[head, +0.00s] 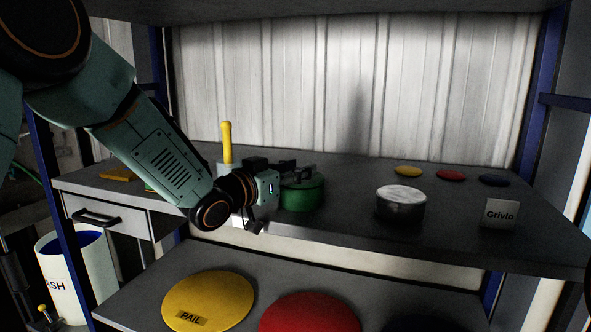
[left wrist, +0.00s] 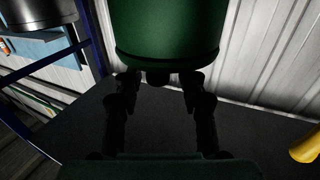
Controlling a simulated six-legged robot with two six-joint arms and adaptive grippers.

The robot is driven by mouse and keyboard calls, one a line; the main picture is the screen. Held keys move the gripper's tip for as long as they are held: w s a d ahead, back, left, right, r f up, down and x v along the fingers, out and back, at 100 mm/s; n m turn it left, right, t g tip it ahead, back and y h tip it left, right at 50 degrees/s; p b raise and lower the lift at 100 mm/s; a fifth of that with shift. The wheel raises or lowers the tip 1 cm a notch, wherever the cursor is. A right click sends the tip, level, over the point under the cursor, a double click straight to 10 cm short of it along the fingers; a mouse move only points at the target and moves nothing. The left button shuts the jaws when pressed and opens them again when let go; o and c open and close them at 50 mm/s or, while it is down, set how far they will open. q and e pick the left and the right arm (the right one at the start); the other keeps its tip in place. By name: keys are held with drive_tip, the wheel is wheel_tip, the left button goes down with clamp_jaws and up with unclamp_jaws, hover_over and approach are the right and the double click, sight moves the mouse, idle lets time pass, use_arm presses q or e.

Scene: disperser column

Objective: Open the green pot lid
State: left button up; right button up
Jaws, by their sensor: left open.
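The green pot (head: 302,195) stands on the upper shelf, left of the middle in the head view. Its top is largely hidden by my left gripper (head: 300,170), whose dark fingers reach across it from the left. In the left wrist view the green pot (left wrist: 168,30) fills the upper middle, with a dark rim. A small dark knob (left wrist: 158,78) shows at that rim. The fingers of my left gripper (left wrist: 162,88) are apart, one on each side of the knob. I cannot tell whether they touch it. My right gripper is not in view.
A metal pot (head: 401,203) and a white "Grivlo" block (head: 500,213) stand to the right. Yellow (head: 407,171), red (head: 451,175) and blue (head: 493,180) discs lie behind. A yellow upright handle (head: 227,142) is at left. The shelf above limits height.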

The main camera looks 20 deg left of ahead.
use_arm(q)
drive_tip(key=shift+s+r, duration=0.1)
drive_tip(key=shift+s, duration=0.05)
drive_tip(key=shift+d, duration=0.2)
drive_tip(key=shift+w+d+f, duration=0.1)
drive_tip(key=shift+w+f, duration=0.15)
drive_tip(key=shift+w, duration=0.2)
drive_tip(key=shift+c, duration=1.4)
drive_tip(key=shift+w, duration=0.15)
drive_tip(key=shift+c, duration=0.8)
drive_tip(key=shift+s+r, duration=0.1)
drive_tip(key=shift+s, duration=0.1)
clamp_jaws()
